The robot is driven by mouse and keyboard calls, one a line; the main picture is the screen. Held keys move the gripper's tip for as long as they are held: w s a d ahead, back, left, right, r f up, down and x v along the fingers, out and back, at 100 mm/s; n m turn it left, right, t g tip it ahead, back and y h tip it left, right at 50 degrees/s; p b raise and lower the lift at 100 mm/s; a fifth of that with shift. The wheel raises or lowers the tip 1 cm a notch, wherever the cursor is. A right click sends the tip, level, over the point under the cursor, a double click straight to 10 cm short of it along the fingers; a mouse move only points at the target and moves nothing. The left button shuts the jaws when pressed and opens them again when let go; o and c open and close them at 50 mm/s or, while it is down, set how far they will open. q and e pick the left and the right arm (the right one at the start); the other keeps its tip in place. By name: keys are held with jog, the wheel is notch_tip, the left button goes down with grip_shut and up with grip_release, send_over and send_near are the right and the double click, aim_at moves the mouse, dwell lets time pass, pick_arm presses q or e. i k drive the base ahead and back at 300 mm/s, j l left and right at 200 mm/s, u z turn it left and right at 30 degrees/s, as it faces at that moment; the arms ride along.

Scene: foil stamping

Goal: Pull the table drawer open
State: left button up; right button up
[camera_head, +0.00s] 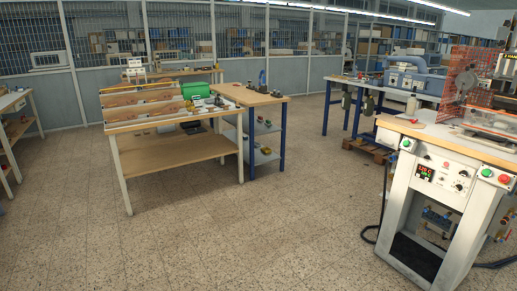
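A work table (170,150) with pale legs and a wooden lower shelf stands left of centre, some way off. A smaller wooden-topped table (246,96) with blue legs adjoins it on the right. I cannot make out a drawer front or handle on either one at this distance. Neither of my grippers is in view.
Speckled floor (200,225) is clear in front of the tables. A white stamping machine (428,185) with red and green buttons stands at the right, with a black cable (381,205) on the floor beside it. A blue-legged bench (345,79) stands behind. Another table (14,98) is at the left edge.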

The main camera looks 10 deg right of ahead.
aim_at(388, 137)
jog(key=i+l+z, duration=0.15)
jog(key=i+z, duration=0.25)
jog(key=i+l+z, duration=0.1)
jog(key=i+z, duration=0.55)
jog(key=z, duration=0.15)
